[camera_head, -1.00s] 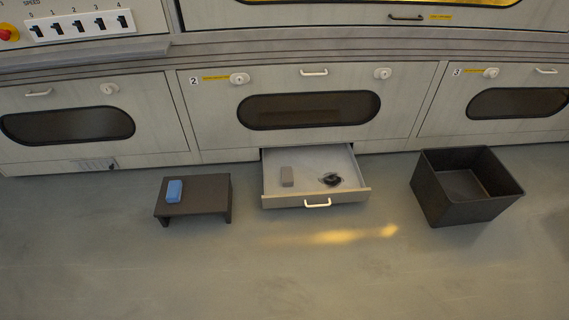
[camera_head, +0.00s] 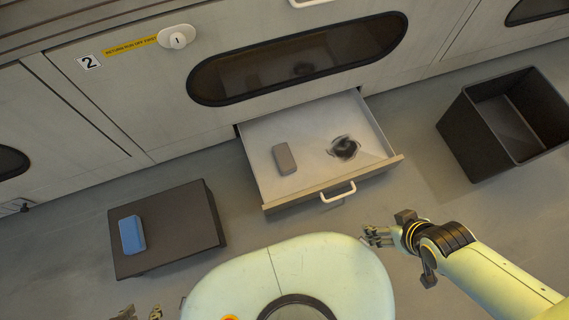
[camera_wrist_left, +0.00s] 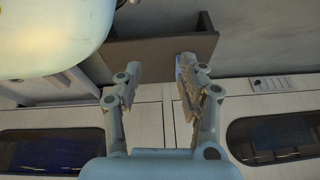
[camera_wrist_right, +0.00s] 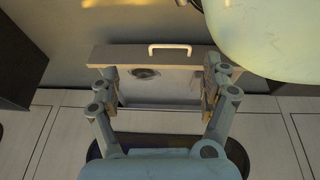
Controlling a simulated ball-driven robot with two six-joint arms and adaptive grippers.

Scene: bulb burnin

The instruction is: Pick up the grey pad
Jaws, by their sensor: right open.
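The grey pad (camera_head: 284,158) lies flat in the left part of the open drawer (camera_head: 266,134). My right gripper (camera_head: 378,236) is open and empty, outside the drawer, in front of and to the right of its handle. My left gripper (camera_head: 140,313) shows only at the bottom edge, near the low dark stand. In the left wrist view its jaws (camera_wrist_left: 158,75) stand apart with nothing between them.
A dark smudge or tangle (camera_head: 344,148) lies in the drawer right of the pad. A blue pad (camera_head: 132,235) rests on the low dark stand (camera_head: 178,212) at left. An open black bin (camera_head: 480,135) stands at right. The drawer handle (camera_head: 338,191) sticks out over clear floor.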

